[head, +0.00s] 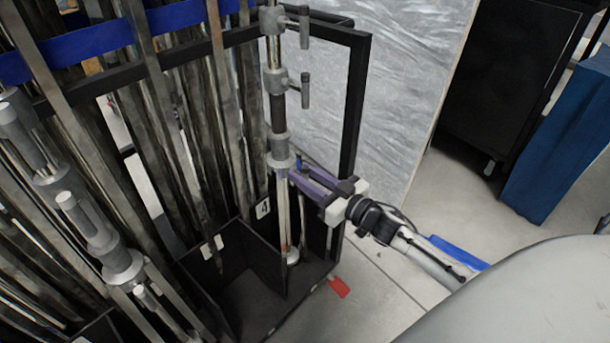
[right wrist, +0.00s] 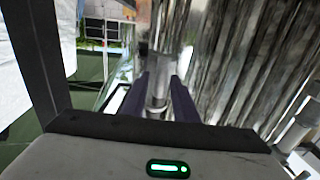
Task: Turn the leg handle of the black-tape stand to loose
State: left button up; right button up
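The black-tape stand (head: 281,152) is upright in the rack, a silver pole with grey collars and a dark band between two of them. Small handles stick out to the right of its upper collars. My right gripper (head: 295,174) reaches in from the right, its fingertips at the pole just below the lowest collar. In the right wrist view, its two dark fingers (right wrist: 162,92) are apart, with a metal cylinder (right wrist: 158,98) between or just beyond them. I cannot tell whether they touch it. The leg handle is not clearly visible near the fingers. My left gripper is not in view.
Another silver stand (head: 68,200) leans at the left. A black rack frame (head: 356,100) rises just behind my right gripper. Dark bins (head: 240,285) lie below. A blue box (head: 560,140) and dark cabinet (head: 497,80) stand at the right; the floor between is clear.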

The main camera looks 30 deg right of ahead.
grip_shut()
